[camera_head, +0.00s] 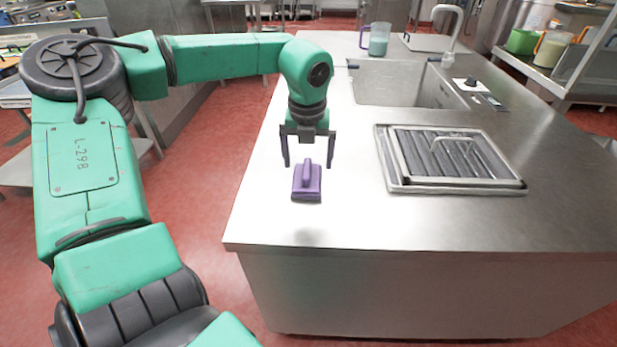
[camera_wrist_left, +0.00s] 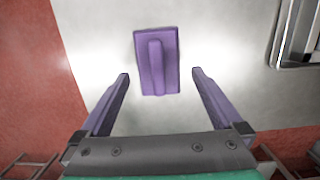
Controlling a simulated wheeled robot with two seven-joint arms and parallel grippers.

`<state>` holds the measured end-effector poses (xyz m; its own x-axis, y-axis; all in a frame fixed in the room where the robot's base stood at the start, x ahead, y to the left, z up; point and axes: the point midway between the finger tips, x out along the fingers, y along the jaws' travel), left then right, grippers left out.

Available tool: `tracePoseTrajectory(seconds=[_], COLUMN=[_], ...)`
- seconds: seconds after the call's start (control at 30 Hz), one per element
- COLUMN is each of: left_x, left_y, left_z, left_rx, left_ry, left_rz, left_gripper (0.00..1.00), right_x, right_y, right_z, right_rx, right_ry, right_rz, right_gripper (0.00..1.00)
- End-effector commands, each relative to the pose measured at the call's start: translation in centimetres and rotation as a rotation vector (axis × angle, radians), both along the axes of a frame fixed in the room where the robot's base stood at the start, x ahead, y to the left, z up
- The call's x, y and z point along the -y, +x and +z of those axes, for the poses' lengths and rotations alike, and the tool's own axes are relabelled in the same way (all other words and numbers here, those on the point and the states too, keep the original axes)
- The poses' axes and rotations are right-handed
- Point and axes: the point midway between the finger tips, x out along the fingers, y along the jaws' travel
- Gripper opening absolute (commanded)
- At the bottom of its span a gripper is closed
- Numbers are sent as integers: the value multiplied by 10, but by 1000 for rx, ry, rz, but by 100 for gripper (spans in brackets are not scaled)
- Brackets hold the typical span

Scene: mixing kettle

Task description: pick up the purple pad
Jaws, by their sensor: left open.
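The purple pad (camera_head: 306,190) lies on the steel counter near its left side, with a raised handle along its top. My left gripper (camera_head: 308,164) is open and empty, pointing down above the counter, just behind the pad in the head view. In the left wrist view the pad (camera_wrist_left: 157,60) lies ahead of the two fingertips (camera_wrist_left: 158,74), roughly centred between them, with its handle running lengthwise. The fingers appear apart from the pad. My right gripper is not in view.
A drain grate in a metal frame (camera_head: 393,184) is set to the right of the pad. Behind it are a sink (camera_head: 375,85) with a faucet (camera_head: 452,30) and a clear jug (camera_head: 378,42). The counter's left edge is close to the pad. The front counter surface is clear.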

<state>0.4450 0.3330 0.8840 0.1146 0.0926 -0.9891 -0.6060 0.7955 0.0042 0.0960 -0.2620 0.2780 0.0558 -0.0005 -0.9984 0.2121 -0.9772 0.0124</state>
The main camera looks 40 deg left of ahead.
Motion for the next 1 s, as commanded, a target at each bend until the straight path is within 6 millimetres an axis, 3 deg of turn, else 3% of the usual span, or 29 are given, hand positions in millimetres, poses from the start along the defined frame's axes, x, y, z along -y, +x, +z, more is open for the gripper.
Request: tracePoseTrajectory(seconds=[0.1, 0.17, 0.3, 0.47, 0.63, 0.7, 0.87, 1.0], left_x=[-3, -4, -6, -6, -6, -6, -6, -6], left_y=[1, 2, 4, 5, 5, 5, 5, 6], left_z=[-21, -33, -48, -48, -47, -47, -46, -30], left_rx=[-6, -6, -2, 0, 0, 0, 1, 6], left_ry=[-2, -2, -2, -2, -2, -2, -1, 1], left_rz=[1, 1, 2, 1, 1, 1, 1, 1], left_gripper=[100, 100, 100, 100, 39, 22, 22, 22], right_x=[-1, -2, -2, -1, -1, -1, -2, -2], right_y=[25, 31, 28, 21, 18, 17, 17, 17], right_z=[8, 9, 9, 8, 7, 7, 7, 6], right_rx=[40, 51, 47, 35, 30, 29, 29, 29], right_ry=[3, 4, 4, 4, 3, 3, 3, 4], right_rz=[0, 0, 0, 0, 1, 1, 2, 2], right_gripper=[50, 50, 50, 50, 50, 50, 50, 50])
